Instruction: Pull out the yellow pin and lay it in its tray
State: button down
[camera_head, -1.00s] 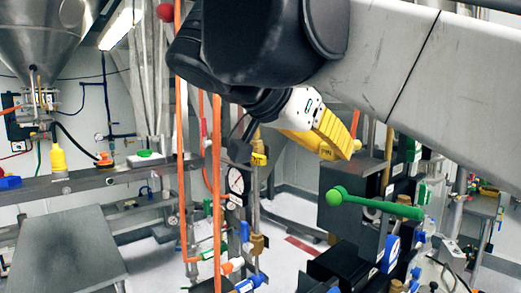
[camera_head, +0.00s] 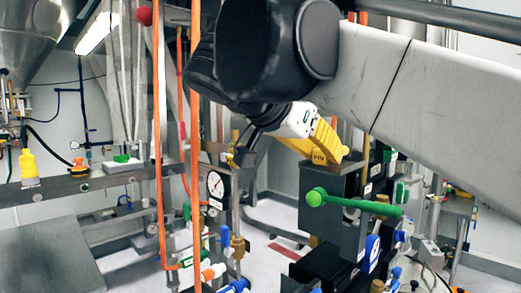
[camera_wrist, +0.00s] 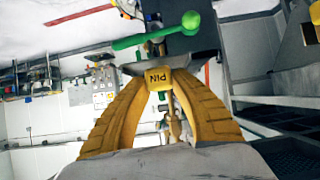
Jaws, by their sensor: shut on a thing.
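The yellow pin's tag, marked PIN (camera_wrist: 157,79), sits between my yellow fingertips in the wrist view. In the head view its yellow lettered end (camera_head: 319,157) shows beneath my gripper (camera_head: 322,142), just in front of a dark grey block (camera_head: 340,185). My gripper (camera_wrist: 157,70) is shut on the pin. The pin's shaft is hidden, and I cannot tell whether it is still in a hole. A small yellow patch (camera_head: 462,192) shows on a bench at the right, and a yellow part (camera_wrist: 308,32) at the wrist view's upper right; I cannot tell if either is the tray.
A green-knobbed lever (camera_head: 355,202) sticks out just below my gripper. Orange vertical pipes (camera_head: 158,130) and a round gauge (camera_head: 215,186) stand to the left. A yellow bottle (camera_head: 28,168) is on the far-left beam. White floor shows between the equipment.

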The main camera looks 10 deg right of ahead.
jog(key=shift+f, duration=0.35)
dwell(0.4)
jog(key=c, duration=1.1)
grip_release()
jog(key=shift+s, duration=0.1)
jog(key=v, duration=1.2)
jog(key=shift+d, duration=0.1)
